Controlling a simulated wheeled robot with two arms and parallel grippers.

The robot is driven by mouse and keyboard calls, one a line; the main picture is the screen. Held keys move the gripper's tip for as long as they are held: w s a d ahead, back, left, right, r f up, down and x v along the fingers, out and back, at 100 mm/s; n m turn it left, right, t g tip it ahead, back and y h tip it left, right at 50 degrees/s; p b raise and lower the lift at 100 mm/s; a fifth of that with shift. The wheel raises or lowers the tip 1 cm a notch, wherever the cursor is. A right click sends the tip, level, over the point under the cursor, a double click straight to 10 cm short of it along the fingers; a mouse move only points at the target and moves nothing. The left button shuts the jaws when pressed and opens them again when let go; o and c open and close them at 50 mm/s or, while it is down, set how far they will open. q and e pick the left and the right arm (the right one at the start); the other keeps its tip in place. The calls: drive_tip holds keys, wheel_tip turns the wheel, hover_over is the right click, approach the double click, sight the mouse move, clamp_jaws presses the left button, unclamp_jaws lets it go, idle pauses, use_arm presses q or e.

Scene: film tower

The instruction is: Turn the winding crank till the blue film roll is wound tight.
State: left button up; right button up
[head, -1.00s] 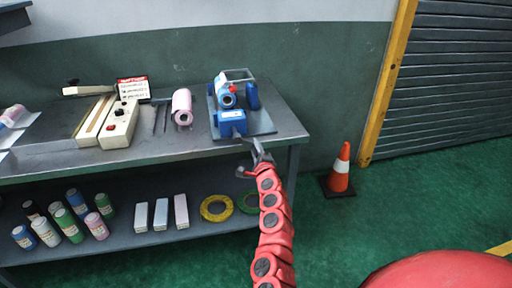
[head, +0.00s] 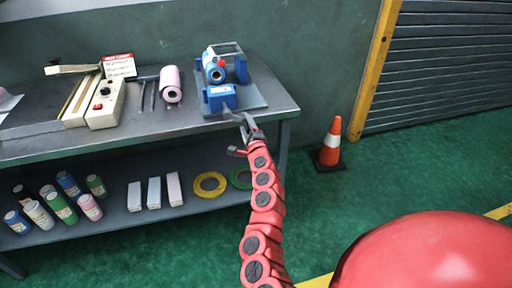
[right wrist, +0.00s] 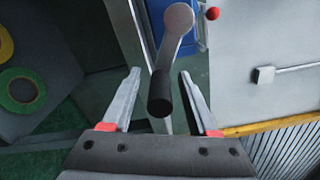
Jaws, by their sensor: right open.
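The blue winding device (head: 221,97) stands on a grey base plate at the right end of the workbench, with a blue roll (head: 213,68) at its upper part. In the right wrist view, the winding crank (right wrist: 177,45) is a grey arm ending in a black knob (right wrist: 160,95). My right gripper (head: 245,122) is at the bench's front right edge, just in front of the device. In the right wrist view it is open (right wrist: 160,75), with the crank's knob between its fingers and a gap on both sides. My left gripper is not in view.
A pink roll (head: 171,84) and a cream sealer (head: 106,104) lie on the bench to the left. The lower shelf (head: 121,223) holds bottles, white boxes and tape rolls. A traffic cone (head: 331,142) stands right of the bench.

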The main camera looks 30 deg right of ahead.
drive_tip(key=v, duration=1.5)
drive_tip(key=shift+s, duration=0.35)
